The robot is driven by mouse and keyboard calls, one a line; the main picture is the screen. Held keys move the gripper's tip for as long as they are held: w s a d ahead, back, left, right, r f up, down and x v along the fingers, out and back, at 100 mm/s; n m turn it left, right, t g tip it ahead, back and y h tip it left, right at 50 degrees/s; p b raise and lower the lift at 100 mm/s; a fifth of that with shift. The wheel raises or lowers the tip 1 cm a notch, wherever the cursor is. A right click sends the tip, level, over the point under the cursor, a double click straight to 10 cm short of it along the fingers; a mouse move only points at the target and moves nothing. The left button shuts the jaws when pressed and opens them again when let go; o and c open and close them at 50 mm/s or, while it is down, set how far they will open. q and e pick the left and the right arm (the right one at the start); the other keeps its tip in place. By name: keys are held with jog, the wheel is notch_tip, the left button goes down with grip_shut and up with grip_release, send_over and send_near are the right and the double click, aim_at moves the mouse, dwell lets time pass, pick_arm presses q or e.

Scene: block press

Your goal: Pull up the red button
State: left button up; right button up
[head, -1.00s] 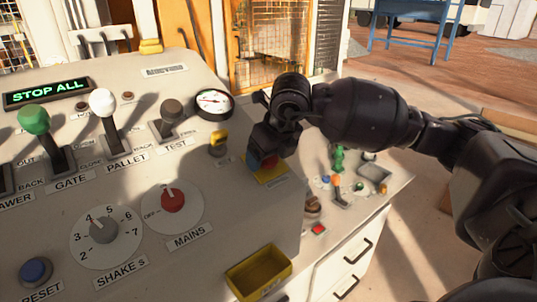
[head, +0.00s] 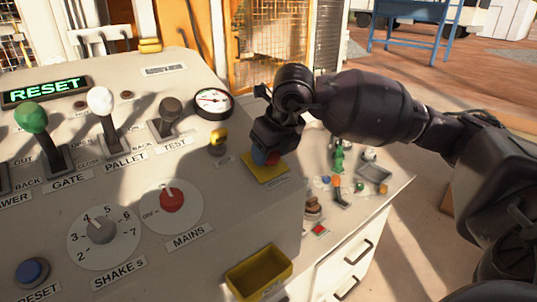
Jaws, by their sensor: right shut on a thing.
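The red button (head: 273,159) stands on a yellow square plate (head: 262,172) at the right end of the sloping control panel (head: 225,255). My right gripper (head: 265,156) comes down on it from above and is shut on it. The gripper hides most of the button, and only a bit of red shows between the fingers. A little of the plate shows around its foot. The green display (head: 44,92) at the upper left reads RESET. My left gripper is not in view.
Several levers, the red MAINS knob (head: 171,198) and a blue button (head: 32,271) lie left. A yellow tray (head: 259,274) is at the front. A white side cabinet stands right.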

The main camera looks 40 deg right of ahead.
jog(key=o, duration=1.3)
jog(key=shift+s+r, duration=0.1)
jog(key=shift+r, duration=0.1)
jog(key=shift+c, duration=0.2)
jog(key=v, duration=1)
jog(key=shift+r, duration=0.3)
jog(key=shift+s, duration=0.15)
